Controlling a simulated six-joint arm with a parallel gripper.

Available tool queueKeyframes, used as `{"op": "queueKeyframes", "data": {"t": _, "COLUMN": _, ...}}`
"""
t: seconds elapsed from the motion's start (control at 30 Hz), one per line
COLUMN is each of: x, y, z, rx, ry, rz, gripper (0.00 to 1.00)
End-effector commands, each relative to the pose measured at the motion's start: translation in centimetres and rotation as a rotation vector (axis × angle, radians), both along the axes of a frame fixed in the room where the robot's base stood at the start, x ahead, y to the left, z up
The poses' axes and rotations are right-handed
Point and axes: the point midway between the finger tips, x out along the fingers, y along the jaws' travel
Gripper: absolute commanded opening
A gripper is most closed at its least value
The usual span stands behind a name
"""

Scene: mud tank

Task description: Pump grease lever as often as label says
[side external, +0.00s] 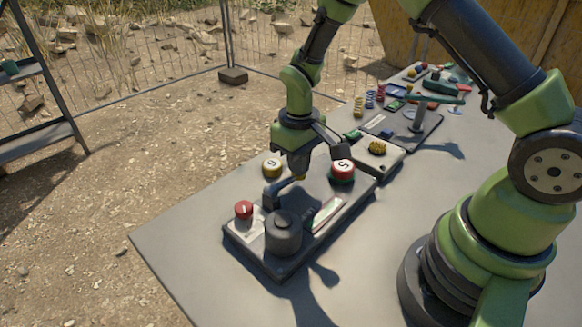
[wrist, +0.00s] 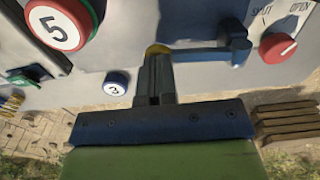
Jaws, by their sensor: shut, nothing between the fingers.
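The grease lever (side external: 284,187) is a dark bent arm on the near panel, beside a dark cylinder (side external: 283,232). In the wrist view the lever (wrist: 205,54) runs left from its pivot to a yellow tip (wrist: 157,48). My gripper (side external: 300,172) is shut and empty, its fingers (wrist: 156,62) right at the yellow tip; I cannot tell whether they touch it. The red-rimmed disc (side external: 342,169) stands right of my gripper in the side view.
A red knob (wrist: 278,47) marked SHUT and OPEN sits past the lever pivot. A pale yellow-edged disc (side external: 271,166) stands on the panel's far side. More panels and a green-handled valve (side external: 425,100) lie farther back. The table (side external: 180,245) is clear at front left.

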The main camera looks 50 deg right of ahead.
Motion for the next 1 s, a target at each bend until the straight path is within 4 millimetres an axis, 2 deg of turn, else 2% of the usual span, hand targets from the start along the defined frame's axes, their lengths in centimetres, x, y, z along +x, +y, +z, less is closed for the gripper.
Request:
{"op": "queueKeyframes", "data": {"t": 0.43, "x": 0.0, "y": 0.0, "z": -0.1, "rx": 0.000, "ry": -0.001, "rz": 0.000, "gripper": 0.00}}
{"op": "queueKeyframes", "data": {"t": 1.0, "x": 0.0, "y": 0.0, "z": 3.6, "rx": 0.000, "ry": -0.002, "rz": 0.000, "gripper": 0.00}}
